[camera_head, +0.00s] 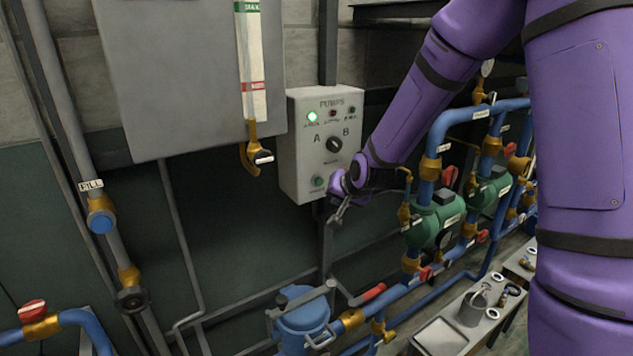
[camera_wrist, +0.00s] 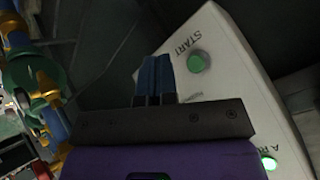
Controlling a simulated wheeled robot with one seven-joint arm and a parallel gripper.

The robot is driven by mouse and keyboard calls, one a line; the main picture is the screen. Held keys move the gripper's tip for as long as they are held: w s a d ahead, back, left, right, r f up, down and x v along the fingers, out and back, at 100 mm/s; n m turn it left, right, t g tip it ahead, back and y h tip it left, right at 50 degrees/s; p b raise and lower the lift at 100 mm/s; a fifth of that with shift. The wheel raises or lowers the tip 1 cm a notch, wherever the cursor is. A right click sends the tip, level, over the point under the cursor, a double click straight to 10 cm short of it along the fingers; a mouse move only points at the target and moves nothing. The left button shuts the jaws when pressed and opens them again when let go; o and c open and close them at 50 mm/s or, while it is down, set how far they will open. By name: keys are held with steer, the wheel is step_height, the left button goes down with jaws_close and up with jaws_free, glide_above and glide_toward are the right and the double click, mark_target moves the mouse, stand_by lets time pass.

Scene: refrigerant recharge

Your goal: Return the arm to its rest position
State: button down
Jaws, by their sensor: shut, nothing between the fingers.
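My purple arm reaches in from the right in the head view. My gripper (camera_head: 340,212) is near the lower right of the grey pump control box (camera_head: 300,155), close to its green start button (camera_head: 318,181). In the wrist view my gripper (camera_wrist: 155,60) has its two blue fingers together, with nothing between them. The start button (camera_wrist: 197,61) shows just right of the fingers, under the word START. The fingers appear apart from the button. A selector knob (camera_head: 334,145) marked A and B sits on the box, and a green lamp (camera_head: 312,117) is lit.
Blue pipes with green pumps (camera_head: 436,220) run close below and right of my arm. A blue strainer (camera_head: 303,318) with a red-handled lever (camera_head: 368,295) stands below the box. A sight gauge (camera_head: 251,60) and a grey cabinet (camera_head: 185,75) are to the left.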

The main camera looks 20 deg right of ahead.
steer(key=s+d+r+n+g+h, duration=0.1)
steer(key=s+d+r+n, duration=0.15)
steer(key=s+r, duration=0.85)
steer(key=s+d+r+n+g+h, duration=0.1)
steer(key=s+d+r+n, duration=0.15)
steer(key=s+r, duration=0.8)
steer(key=s+d+g, duration=0.1)
steer(key=s, duration=1.2)
steer(key=shift+s+d+f, duration=0.3)
steer(key=shift+s+d, duration=0.05)
steer(key=shift+d, duration=0.05)
